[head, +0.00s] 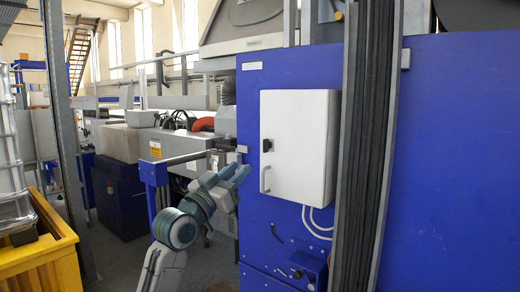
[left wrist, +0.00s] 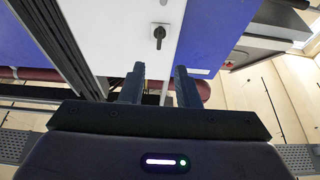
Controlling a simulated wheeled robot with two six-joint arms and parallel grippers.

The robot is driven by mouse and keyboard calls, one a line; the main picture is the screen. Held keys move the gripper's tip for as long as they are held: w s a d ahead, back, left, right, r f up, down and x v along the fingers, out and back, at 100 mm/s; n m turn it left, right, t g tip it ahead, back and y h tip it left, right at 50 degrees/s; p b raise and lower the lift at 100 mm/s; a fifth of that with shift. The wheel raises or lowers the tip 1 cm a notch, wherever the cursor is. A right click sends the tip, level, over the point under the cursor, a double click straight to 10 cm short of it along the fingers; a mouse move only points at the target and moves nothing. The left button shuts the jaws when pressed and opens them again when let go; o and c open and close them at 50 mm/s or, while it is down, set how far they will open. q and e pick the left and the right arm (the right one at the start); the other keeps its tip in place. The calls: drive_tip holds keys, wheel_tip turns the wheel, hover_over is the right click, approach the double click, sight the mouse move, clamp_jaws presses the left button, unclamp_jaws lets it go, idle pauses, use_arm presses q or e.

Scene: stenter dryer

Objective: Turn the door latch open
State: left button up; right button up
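A white cabinet door (head: 300,140) is mounted on a blue machine panel and looks shut. Its small black door latch (head: 267,145) sits near the left edge, above a grey pull handle (head: 264,179). In the left wrist view, the latch (left wrist: 159,36) stands out from the white door (left wrist: 118,30), with its lever pointing down the picture. My left gripper (head: 240,172) is to the left of the door and lower than the latch, apart from it. In the left wrist view, its two fingers (left wrist: 159,85) are spread with nothing between them. My right gripper is not in view.
The blue panel (head: 430,170) surrounds the cabinet. A dark ribbed vertical post (head: 362,150) stands just right of the door. White cables (head: 316,222) hang below the cabinet. A horizontal grey bar (head: 187,158) lies behind my left arm. A yellow crate (head: 40,260) stands at far left.

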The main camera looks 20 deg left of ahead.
sight(264, 147)
use_arm(q)
drive_tip(key=p+x, duration=0.4)
drive_tip(key=x, duration=0.5)
drive_tip(key=shift+w+d+r, duration=0.15)
drive_tip(key=shift+w+r, duration=0.05)
drive_tip(key=shift+r, duration=0.15)
drive_tip(key=shift+w+d+p, duration=0.15)
drive_tip(key=shift+w+p, duration=0.25)
drive_tip(key=shift+w, duration=0.05)
clamp_jaws()
